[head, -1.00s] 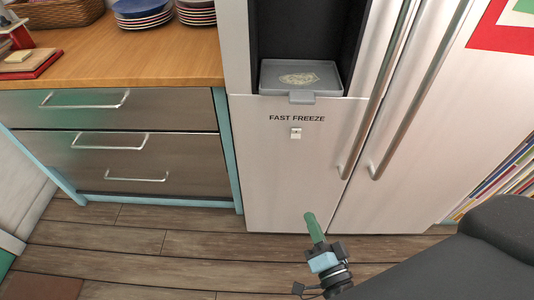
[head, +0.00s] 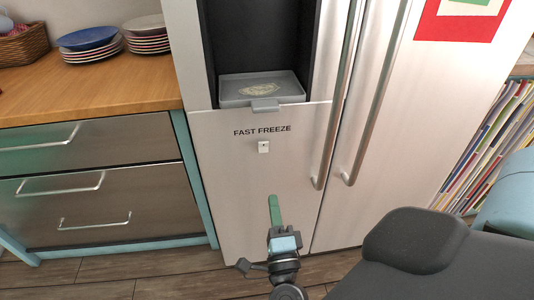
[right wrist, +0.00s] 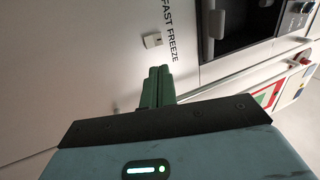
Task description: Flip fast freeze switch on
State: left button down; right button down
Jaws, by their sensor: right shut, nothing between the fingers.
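The fast freeze switch (head: 263,147) is a small white switch on the fridge door (head: 230,190), just under the black "FAST FREEZE" lettering. It also shows in the right wrist view (right wrist: 152,40), beside the lettering. My right gripper (head: 272,198) has green fingers, shut and empty, pointing up below the switch in the head view. In the right wrist view its fingertips (right wrist: 160,70) are close to the switch but appear apart from it. I cannot tell the switch's position. My left gripper is not in view.
A recessed dispenser with a grey tray (head: 240,98) sits above the lettering. Two long vertical door handles (head: 335,110) stand out to the right of the switch. A wooden counter (head: 100,91) with plates and drawers is at left, and books (head: 490,140) stand at right.

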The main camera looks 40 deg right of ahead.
aim_at(264, 144)
jog(key=p+x, duration=0.1)
jog(key=x, duration=1.2)
jog(key=shift+w+d, duration=0.2)
jog(key=shift+w, duration=0.15)
jog(key=shift+r, duration=0.15)
